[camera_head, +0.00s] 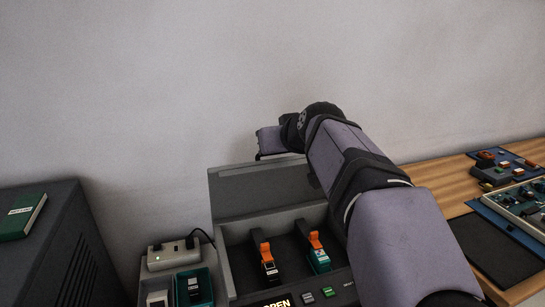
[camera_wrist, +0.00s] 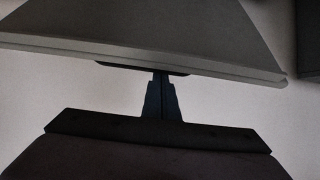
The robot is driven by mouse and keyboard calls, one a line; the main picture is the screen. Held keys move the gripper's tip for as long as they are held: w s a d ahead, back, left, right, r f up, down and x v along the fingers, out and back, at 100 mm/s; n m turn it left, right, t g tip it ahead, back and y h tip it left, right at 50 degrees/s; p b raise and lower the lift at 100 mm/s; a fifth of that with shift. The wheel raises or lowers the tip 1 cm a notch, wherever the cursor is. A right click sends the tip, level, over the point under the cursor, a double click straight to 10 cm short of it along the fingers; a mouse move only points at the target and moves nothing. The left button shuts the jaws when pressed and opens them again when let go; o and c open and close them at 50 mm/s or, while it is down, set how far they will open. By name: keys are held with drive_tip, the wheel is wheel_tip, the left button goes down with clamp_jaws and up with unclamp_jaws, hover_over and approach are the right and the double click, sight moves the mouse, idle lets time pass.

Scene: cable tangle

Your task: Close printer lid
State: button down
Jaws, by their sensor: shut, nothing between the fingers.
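The printer lid (camera_head: 258,190) is a dark grey panel. It stands raised at the back of the open grey printer (camera_head: 230,262). In the wrist view the lid (camera_wrist: 150,30) fills the top as a grey panel with a pale edge. My gripper (camera_wrist: 161,78) is shut and empty, its dark fingers reaching to the lid's edge. Their tips seem to pass behind it; I cannot tell whether they touch. In the head view my arm reaches over the printer's right side to behind the lid, and the fingers are hidden.
Two cartridges with orange levers, one black (camera_head: 269,268) and one teal (camera_head: 319,259), sit inside the printer. The panel in front reads OPEN. A power strip (camera_head: 173,255) and small bins stand left. A wooden desk (camera_head: 445,185) with boards is right. A wall is behind.

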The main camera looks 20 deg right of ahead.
sight(282, 161)
drive_tip(key=shift+s+f+t+b, duration=0.3)
drive_tip(key=shift+s+b, duration=0.25)
drive_tip(key=shift+b, duration=0.65)
drive_tip(key=shift+s+f+t+b, duration=0.2)
drive_tip(key=shift+s+f+b, duration=0.25)
drive_tip(key=shift+b, duration=0.7)
drive_tip(key=s+b, duration=0.1)
drive_tip(key=b, duration=0.4)
drive_tip(key=shift+s+f+t, duration=0.4)
drive_tip(key=s+f+t+b, duration=0.2)
drive_tip(key=b, duration=1.1)
drive_tip(key=shift+d, duration=0.1)
drive_tip(key=s+t+b, duration=0.1)
drive_tip(key=b, duration=0.3)
drive_tip(key=t+b, duration=0.1)
drive_tip(key=b, duration=0.3)
drive_tip(key=shift+s+f, duration=0.4)
drive_tip(key=s+f+t+b, duration=0.3)
drive_tip(key=s+f+b, duration=0.3)
drive_tip(key=b, duration=1.3)
drive_tip(key=shift+s+t, duration=0.15)
drive_tip(key=shift+t, duration=0.15)
